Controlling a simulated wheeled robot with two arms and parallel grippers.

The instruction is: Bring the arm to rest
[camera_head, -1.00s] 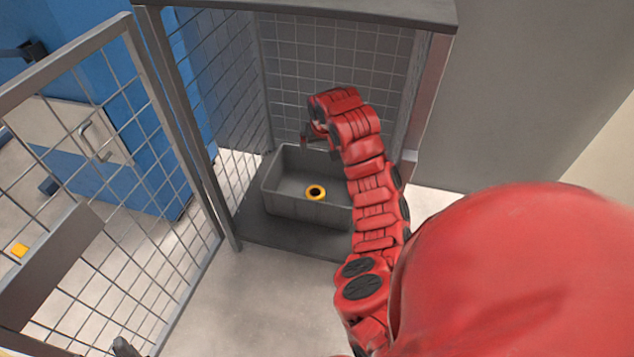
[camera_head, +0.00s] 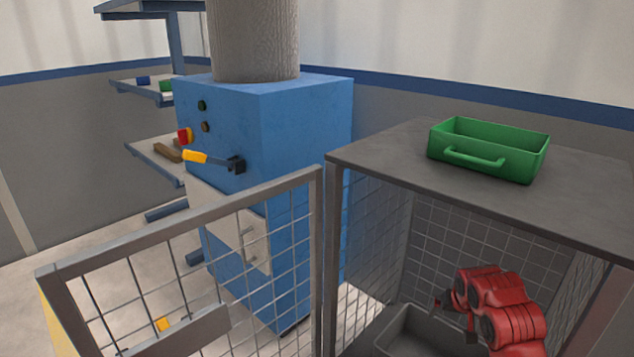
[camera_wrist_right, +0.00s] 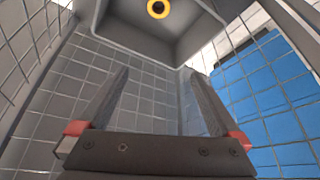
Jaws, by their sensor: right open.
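My red right arm (camera_head: 495,305) reaches into the wire-mesh cage at the lower right of the head view. My right gripper (camera_head: 455,318) is inside the cage, above the grey bin (camera_head: 392,332). In the right wrist view, the two dark fingers of that gripper (camera_wrist_right: 157,75) stand wide apart with nothing between them. A yellow ring-shaped pipe piece (camera_wrist_right: 158,8) lies in the bin, beyond the fingertips. The head view cuts off most of the bin and does not show the ring. My left gripper is not in view.
The cage has a solid grey top (camera_head: 385,155) with a green tray (camera_head: 490,165) on it. The mesh door (camera_head: 195,290) stands open at the left. A blue machine cabinet (camera_head: 300,130) with a yellow-handled lever (camera_head: 196,157) is behind it, near shelves (camera_head: 150,90).

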